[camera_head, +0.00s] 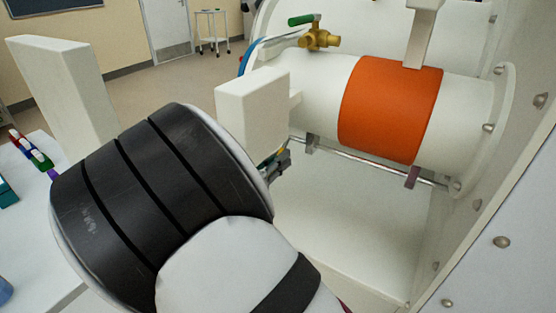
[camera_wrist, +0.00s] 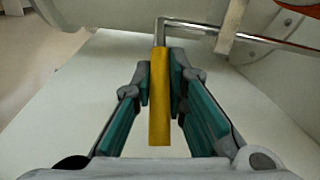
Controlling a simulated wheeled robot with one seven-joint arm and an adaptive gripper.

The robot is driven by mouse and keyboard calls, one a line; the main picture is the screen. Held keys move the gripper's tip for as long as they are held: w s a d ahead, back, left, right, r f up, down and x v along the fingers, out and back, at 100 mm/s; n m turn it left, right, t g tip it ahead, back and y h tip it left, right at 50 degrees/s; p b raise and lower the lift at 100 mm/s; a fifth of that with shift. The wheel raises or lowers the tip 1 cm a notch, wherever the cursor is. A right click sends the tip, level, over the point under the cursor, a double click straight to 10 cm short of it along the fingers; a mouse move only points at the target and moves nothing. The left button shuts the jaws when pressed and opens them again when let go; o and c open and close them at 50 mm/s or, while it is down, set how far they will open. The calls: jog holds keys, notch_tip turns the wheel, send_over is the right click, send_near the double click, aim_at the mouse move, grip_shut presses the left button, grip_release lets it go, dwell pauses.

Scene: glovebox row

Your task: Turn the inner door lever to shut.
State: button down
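The inner door lever is a yellow grip (camera_wrist: 159,100) on the bent end of a chrome rod (camera_wrist: 205,27). In the wrist view the grip points from the bend back toward my palm. My gripper (camera_wrist: 160,82) has its two teal-and-grey fingers on either side of the yellow grip, with the pads against it. In the head view the chrome rod (camera_head: 345,158) runs level below the white cylinder with the orange band (camera_head: 390,108). My gripper (camera_head: 277,162) shows there only in part, and my wrist hides most of the lever.
A brass valve with a green handle (camera_head: 318,38) sits on top of the cylinder. A white block (camera_head: 250,110) stands close behind my wrist. A riveted white wall (camera_head: 500,240) bounds the right. A table (camera_head: 45,245) with small coloured items is at left.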

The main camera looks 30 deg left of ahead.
jog(key=shift+w+f+t+b, duration=0.35)
jog(key=shift+f+t+b, duration=0.25)
jog(key=shift+t+b, duration=0.3)
jog(key=shift+w+t+h+b, duration=0.3)
jog(key=shift+t+b, duration=0.35)
jog(key=shift+t, duration=0.05)
jog(key=c, duration=1.6)
grip_release()
jog(key=shift+s+f, duration=0.1)
jog(key=shift+s, duration=0.05)
jog(key=v, duration=1.1)
jog(key=shift+s+a+f, duration=0.1)
jog(key=shift+s+a, duration=0.05)
jog(key=shift+s, duration=0.2)
